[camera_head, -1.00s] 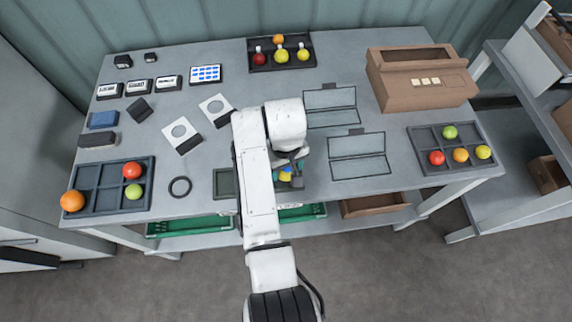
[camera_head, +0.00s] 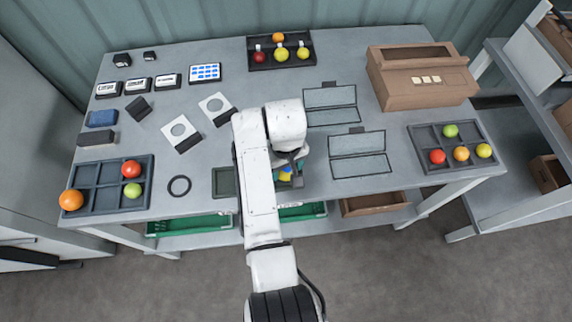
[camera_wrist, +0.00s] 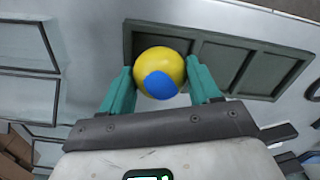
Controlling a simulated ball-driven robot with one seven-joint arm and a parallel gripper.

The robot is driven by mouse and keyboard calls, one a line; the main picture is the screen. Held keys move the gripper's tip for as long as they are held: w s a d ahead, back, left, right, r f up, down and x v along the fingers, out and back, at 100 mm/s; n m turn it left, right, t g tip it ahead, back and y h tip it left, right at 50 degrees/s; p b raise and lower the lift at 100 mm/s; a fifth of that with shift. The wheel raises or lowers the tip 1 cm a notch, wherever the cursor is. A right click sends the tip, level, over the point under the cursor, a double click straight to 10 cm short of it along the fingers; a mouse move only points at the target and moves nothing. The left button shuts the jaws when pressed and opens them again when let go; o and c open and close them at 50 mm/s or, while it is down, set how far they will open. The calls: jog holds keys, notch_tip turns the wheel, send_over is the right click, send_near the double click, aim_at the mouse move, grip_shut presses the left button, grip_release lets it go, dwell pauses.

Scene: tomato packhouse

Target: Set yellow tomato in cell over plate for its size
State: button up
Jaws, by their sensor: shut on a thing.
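My gripper (camera_wrist: 161,82) is shut on a yellow tomato (camera_wrist: 146,61) with a blue patch, held between two teal fingers. In the head view the yellow tomato (camera_head: 285,176) is mostly hidden by my arm near the table's front edge. A dark green tray with cells (camera_wrist: 240,45) lies behind the tomato in the wrist view; the tomato overlaps its left end, and I cannot tell the height between them. The tray's left end (camera_head: 224,183) shows in the head view. Two white plates with round holes, one nearer (camera_head: 188,146) and one farther (camera_head: 222,119), stand left of my arm.
A dark tray (camera_head: 96,190) at left holds orange, red and green fruit. Another tray (camera_head: 425,142) at right holds several fruits. A black ring (camera_head: 179,186) lies beside the left tray. Clear-lidded frames (camera_head: 360,166) and a brown box (camera_head: 400,98) stand right of my arm.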

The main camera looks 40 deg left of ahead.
jog(key=shift+f, duration=0.15)
jog(key=o, duration=0.8)
jog(key=shift+c, duration=1.4)
notch_tip(320, 180, up, 5)
jog(key=p, duration=0.4)
jog(key=shift+p, duration=0.35)
jog(key=shift+r+p, duration=0.35)
jog(key=shift+r, duration=0.65)
